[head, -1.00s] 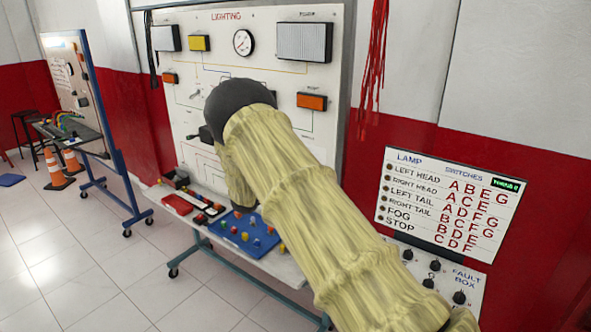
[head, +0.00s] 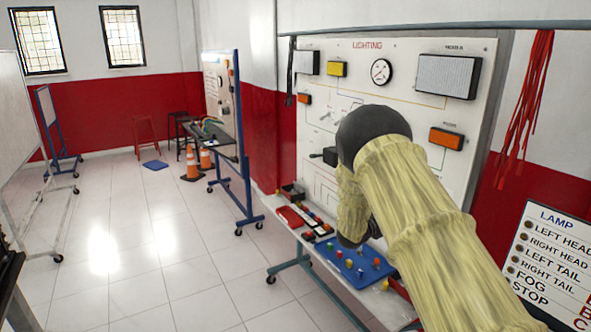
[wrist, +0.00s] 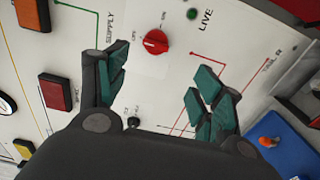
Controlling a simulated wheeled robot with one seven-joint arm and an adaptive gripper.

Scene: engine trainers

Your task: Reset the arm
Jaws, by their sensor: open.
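My arm, in a pale yellow sleeve, reaches from the lower right of the head view toward the lighting board (head: 415,112). Its dark end covers part of the board, and the gripper fingers are mostly hidden there. In the wrist view my gripper (wrist: 160,95) is open, with its two green-padded fingers apart and nothing between them. The board's white face (wrist: 75,15) lies beyond the fingers. A red rotary switch (wrist: 155,41) on it shows just past the gap between the fingertips.
Below the board, a shelf (head: 290,236) carries a blue tray (head: 338,261) with coloured pieces and a red case (head: 290,217). A lamp chart (head: 560,262) hangs at right. Another wheeled board (head: 222,85) and orange cones (head: 191,165) stand farther left. The tiled floor (head: 130,255) at left is open.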

